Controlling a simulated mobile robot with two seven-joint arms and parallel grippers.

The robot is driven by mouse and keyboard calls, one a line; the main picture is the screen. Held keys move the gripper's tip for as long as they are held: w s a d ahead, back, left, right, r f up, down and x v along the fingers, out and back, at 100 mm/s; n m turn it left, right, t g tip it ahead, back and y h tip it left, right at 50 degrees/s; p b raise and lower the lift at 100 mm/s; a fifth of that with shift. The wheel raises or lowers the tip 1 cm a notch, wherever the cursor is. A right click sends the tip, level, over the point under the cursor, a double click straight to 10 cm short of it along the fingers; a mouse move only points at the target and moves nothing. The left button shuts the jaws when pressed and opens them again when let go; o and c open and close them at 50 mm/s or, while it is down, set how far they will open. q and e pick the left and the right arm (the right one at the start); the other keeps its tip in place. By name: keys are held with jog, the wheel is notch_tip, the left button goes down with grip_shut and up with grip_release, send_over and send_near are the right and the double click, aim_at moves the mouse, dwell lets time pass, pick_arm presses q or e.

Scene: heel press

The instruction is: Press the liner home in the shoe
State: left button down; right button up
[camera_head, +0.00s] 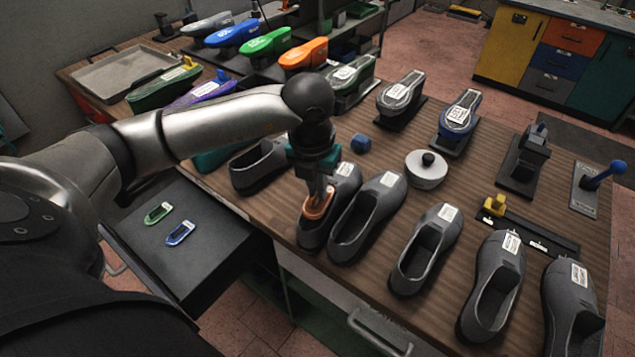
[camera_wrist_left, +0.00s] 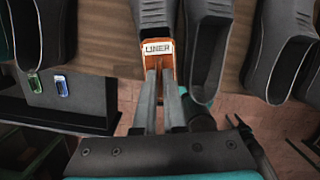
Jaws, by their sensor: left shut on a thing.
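My left gripper (camera_head: 322,192) points down over a grey shoe (camera_head: 346,176) near the table's front edge. It is shut on the orange liner (camera_head: 318,208), which sits at the heel end of the shoe's opening. In the left wrist view the liner (camera_wrist_left: 158,61) carries a white label reading LINER, and the gripper's fingers (camera_wrist_left: 165,80) meet its near end. The shoe (camera_wrist_left: 152,12) reaches away beyond the label. How deep the liner lies in the shoe is hidden by the fingers and the shoe's sides. My right gripper is not in view.
Another grey shoe (camera_head: 368,215) stands close on the right, and one (camera_head: 258,166) on the left. More shoes stand further right.

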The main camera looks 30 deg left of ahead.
aim_at(317, 205)
pick_arm(q)
jog(key=shift+f+b, duration=2.2)
jog(key=shift+f, duration=0.55)
jog(key=c, duration=0.9)
grip_release()
jog(key=shift+r, duration=0.15)
jog(key=shift+r+p, duration=3.15)
jog(key=shift+r, duration=1.4)
